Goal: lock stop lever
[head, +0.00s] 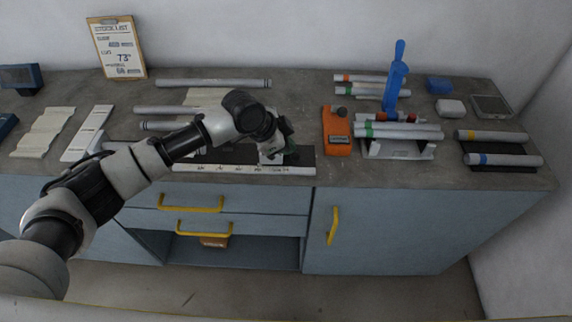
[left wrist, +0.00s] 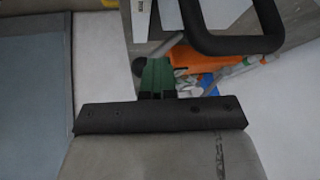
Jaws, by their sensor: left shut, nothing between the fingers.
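My left gripper (head: 272,154) is over the right end of the white measuring strip (head: 215,168) at the counter's front. It is shut and empty. A dark green part (head: 289,150) is close against the gripper; it also shows in the left wrist view (left wrist: 156,74), just beyond the fingers. I cannot tell whether they touch. No stop lever can be made out clearly there; the gripper and arm hide much of that spot. A blue upright lever (head: 396,72) stands farther right, behind the rack of tubes. My right gripper is not in view.
An orange device (head: 338,132) lies just right of the gripper. A white rack (head: 398,151) holds tubes with colored bands. More tubes (head: 498,160) lie on a dark mat at the right. Grey tubes (head: 212,83) lie behind my arm. Yellow-handled drawers (head: 205,227) are below.

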